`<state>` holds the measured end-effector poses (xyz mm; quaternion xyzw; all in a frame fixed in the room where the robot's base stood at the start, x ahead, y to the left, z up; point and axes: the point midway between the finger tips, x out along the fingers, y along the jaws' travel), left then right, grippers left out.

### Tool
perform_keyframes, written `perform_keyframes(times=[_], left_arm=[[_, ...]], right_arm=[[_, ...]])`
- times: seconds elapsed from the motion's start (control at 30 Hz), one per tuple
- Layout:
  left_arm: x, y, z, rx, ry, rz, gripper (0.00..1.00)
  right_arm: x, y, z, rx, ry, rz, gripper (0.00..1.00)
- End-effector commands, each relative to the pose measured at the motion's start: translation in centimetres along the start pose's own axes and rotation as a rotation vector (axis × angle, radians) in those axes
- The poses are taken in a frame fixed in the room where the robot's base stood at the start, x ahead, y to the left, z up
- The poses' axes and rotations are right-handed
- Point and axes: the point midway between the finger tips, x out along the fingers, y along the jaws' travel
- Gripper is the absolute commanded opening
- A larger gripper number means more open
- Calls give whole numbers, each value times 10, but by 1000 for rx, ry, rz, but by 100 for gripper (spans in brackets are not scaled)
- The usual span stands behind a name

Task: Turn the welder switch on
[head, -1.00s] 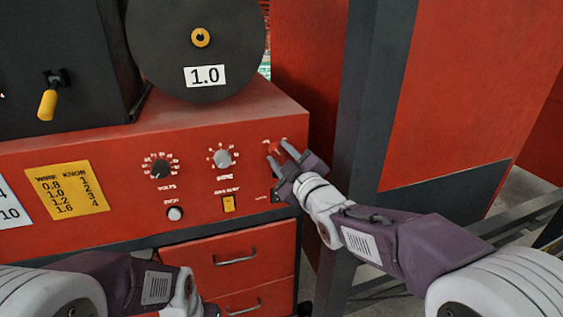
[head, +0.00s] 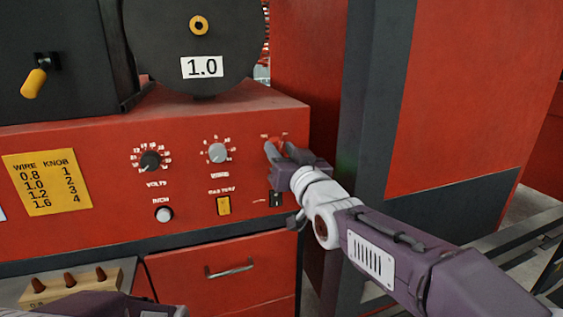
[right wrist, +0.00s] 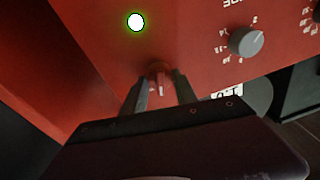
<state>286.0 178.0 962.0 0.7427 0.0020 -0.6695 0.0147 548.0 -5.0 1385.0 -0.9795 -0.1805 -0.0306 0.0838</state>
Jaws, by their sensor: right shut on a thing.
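The red welder (head: 110,150) fills the left and middle of the head view. Its red switch knob (head: 275,143) is at the panel's upper right, partly hidden by my right gripper (head: 277,150). In the right wrist view the switch knob (right wrist: 159,80) with a pale pointer mark sits between the two fingers of my right gripper (right wrist: 160,88), which is shut on it. A round indicator lamp (right wrist: 136,21) near the knob glows white with a green rim. Only part of my left arm shows at the bottom left; its gripper is out of view.
A drawer (head: 215,270) is below. A dark post (head: 370,110) stands close to the right.

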Motion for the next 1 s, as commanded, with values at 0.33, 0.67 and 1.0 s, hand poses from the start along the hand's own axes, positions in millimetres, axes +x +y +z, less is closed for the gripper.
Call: perform_keyframes(times=[0.33,0.67,1.0], left_arm=[[24,0,2,0,0,0,57],[30,-1,3,0,0,0,57],[31,-1,3,0,0,0,57]], right_arm=[[0,0,-1,269,23,20,0],[0,0,-2,412,32,32,0],[0,0,-3,450,34,36,0]])
